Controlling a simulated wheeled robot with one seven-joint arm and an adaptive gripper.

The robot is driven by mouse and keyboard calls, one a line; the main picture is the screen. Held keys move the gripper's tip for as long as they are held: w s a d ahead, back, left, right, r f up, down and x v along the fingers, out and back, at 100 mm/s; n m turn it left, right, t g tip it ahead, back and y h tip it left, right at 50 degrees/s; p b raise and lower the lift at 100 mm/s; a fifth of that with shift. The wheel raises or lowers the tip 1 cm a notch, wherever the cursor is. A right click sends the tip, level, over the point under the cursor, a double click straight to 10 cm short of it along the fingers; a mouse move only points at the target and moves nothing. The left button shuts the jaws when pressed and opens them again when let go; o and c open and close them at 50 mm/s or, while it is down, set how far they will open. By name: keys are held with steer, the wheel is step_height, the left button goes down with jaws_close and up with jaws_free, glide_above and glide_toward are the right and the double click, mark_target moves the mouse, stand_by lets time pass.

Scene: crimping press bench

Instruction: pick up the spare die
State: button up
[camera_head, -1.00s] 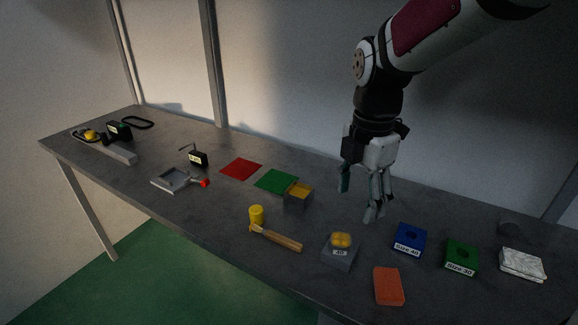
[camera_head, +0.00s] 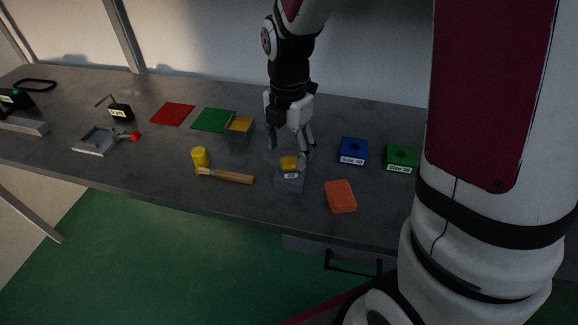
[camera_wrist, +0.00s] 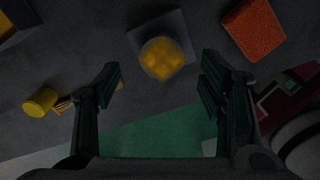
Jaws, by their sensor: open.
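A yellow, lobed piece (camera_head: 289,162) sits on a grey block (camera_head: 288,183) with a small number label, near the front of the bench. I take this yellow piece to be the spare die, though its label does not name it. In the wrist view the yellow piece (camera_wrist: 162,58) shows from above on the dark grey block (camera_wrist: 172,22). My gripper (camera_head: 290,148) points down just above and behind it, fingers apart and empty. In the wrist view the yellow piece lies slightly beyond the gap between the fingertips (camera_wrist: 161,82). Contact is not visible.
An orange block (camera_head: 340,196) lies close at the right. A blue block (camera_head: 353,150) and a green block (camera_head: 400,158) with size labels stand behind it. A yellow-filled box (camera_head: 239,127) stands behind.

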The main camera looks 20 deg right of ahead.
mark_target(290, 163)
step_height(290, 163, down, 4)
steer(key=shift+d+f, duration=0.15)
steer(key=shift+f, duration=0.05)
jaws_close()
steer(key=shift+r, duration=0.1)
